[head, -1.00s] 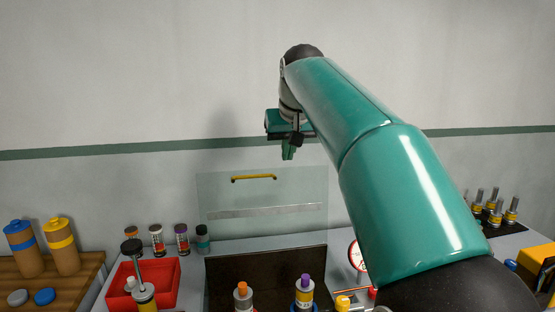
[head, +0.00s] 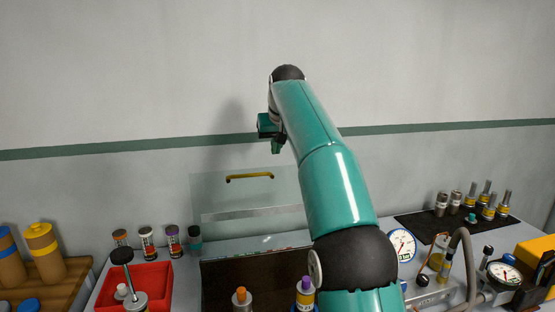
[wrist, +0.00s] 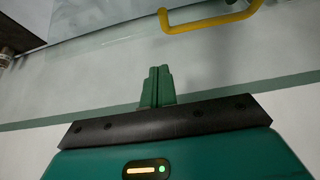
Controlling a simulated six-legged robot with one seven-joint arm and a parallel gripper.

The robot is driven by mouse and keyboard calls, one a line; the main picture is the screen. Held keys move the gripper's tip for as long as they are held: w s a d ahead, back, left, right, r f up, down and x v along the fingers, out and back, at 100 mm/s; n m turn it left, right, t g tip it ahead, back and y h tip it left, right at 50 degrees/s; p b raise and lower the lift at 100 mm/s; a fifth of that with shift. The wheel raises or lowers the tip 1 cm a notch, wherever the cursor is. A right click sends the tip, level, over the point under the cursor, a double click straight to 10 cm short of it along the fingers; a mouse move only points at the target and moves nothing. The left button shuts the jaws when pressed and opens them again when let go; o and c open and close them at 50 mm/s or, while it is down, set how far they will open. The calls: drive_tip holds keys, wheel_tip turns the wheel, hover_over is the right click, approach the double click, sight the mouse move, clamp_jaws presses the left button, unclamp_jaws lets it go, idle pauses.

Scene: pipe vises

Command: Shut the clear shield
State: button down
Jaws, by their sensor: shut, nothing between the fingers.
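The clear shield (head: 225,200) stands raised and upright at the back of the dark box, against the wall. It has a yellow handle (head: 249,177) near its top edge and a pale strip across it. My gripper (head: 277,148) is above the shield and to the right of the handle in the head view, empty. In the wrist view my gripper (wrist: 158,84) shows its green fingers pressed together. The yellow handle (wrist: 212,20) is at the top of that view, apart from the fingertips.
The dark box (head: 240,275) below the shield has an orange-topped and a purple-topped cylinder at its front. A red tray (head: 150,285) is to the left. Gauges (head: 402,245) and a hose stand to the right. The space above the bench is clear.

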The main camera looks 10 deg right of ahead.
drive_tip(key=shift+s+f, duration=0.45)
drive_tip(key=shift+f, duration=0.35)
drive_tip(key=shift+s+f, duration=0.45)
drive_tip(key=shift+f, duration=0.35)
drive_tip(key=shift+w+d+f, duration=0.1)
drive_tip(key=shift+w, duration=0.1)
drive_tip(key=shift+s, duration=0.15)
